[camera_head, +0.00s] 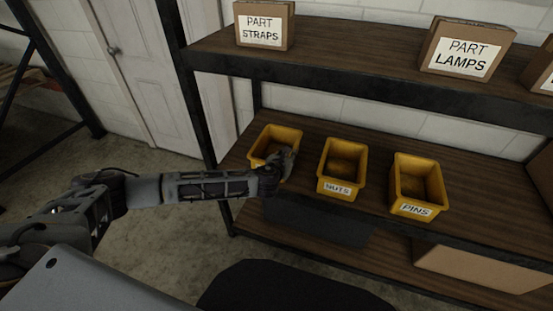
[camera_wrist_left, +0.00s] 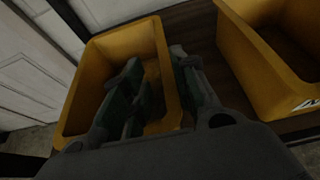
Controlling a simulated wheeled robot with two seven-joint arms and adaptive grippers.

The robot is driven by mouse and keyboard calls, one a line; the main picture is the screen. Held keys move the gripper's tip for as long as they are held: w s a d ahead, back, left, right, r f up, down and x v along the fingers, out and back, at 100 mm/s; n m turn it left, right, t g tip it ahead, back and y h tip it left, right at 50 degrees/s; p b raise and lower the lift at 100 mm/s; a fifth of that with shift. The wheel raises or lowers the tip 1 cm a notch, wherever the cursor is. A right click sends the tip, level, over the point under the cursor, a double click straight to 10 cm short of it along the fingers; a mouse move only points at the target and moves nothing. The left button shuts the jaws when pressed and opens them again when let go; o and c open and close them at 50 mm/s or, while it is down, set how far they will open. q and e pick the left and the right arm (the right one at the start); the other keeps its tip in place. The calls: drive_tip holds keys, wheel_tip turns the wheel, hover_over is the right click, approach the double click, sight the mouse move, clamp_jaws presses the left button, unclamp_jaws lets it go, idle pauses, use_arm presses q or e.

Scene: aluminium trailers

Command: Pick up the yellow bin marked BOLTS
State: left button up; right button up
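Three yellow bins stand on the middle shelf. The leftmost bin (camera_head: 262,141) has its front label hidden behind my left gripper (camera_head: 283,163), so I cannot read it. The bin labelled NUTS (camera_head: 341,157) is in the middle and the bin labelled PINS (camera_head: 409,192) is to the right. In the left wrist view, the leftmost bin (camera_wrist_left: 84,82) has one finger of my left gripper (camera_wrist_left: 160,88) inside it and the other outside its right wall. The wall is between the fingers; whether they press on it is unclear. My right gripper is not in view.
The wooden shelf (camera_head: 311,131) has a dark front edge and a dark post (camera_head: 190,90) at its left. The upper shelf carries boxes labelled STRAPS (camera_head: 265,25) and LAMPS (camera_head: 466,47). The NUTS bin (camera_wrist_left: 262,65) is close by in the wrist view.

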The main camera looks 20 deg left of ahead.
use_arm(q)
drive_tip(key=shift+x, duration=0.8)
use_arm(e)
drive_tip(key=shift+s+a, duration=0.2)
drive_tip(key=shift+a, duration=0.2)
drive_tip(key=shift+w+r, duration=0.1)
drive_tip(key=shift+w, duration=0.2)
use_arm(q)
drive_tip(key=shift+w+f, duration=0.15)
drive_tip(key=shift+w, duration=0.25)
drive_tip(key=shift+b+x, duration=0.4)
drive_tip(key=shift+x, duration=1.4)
drive_tip(key=shift+w+f+b, duration=0.15)
drive_tip(key=shift+w+b, duration=0.15)
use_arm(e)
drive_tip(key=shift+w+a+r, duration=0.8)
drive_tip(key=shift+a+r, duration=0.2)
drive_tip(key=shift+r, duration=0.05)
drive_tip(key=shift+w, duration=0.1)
